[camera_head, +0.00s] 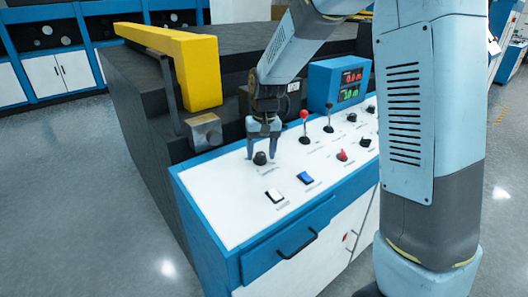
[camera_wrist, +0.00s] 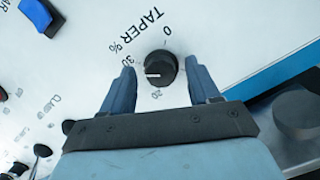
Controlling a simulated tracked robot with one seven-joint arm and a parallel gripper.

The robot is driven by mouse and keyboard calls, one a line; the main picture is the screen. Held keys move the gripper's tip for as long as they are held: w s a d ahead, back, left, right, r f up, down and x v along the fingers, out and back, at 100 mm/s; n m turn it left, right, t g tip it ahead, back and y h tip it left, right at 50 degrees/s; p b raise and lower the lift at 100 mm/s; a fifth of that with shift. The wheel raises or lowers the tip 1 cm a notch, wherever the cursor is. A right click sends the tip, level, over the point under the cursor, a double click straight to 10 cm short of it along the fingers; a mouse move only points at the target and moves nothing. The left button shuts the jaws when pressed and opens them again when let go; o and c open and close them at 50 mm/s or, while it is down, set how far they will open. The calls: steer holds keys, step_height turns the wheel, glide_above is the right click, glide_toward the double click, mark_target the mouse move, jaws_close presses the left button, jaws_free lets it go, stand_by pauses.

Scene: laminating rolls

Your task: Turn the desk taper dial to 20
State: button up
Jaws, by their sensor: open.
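The taper dial is a black round knob (camera_wrist: 163,64) with a white pointer line, on the white panel under the printed words TAPER %. In the wrist view its pointer points left, towards the gap between the 30 and 20 marks, seemingly closer to 30. The 0 mark is above the knob. In the head view the dial (camera_head: 260,158) is at the panel's near left. My gripper (camera_head: 262,153) points down over it, open, with one finger on each side. In the wrist view the gripper (camera_wrist: 162,70) shows gaps between both fingers and the knob.
A white switch (camera_head: 274,196) and a blue switch (camera_head: 305,177) lie in front of the dial. A red-knobbed lever (camera_head: 304,115) and a black lever (camera_head: 328,104) stand to the right, before a blue display box (camera_head: 338,82). A yellow bar (camera_head: 178,62) rises behind left.

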steer(key=shift+f, duration=0.15)
steer(key=c, duration=1)
steer(key=shift+d, duration=0.1)
steer(key=shift+c, duration=0.2)
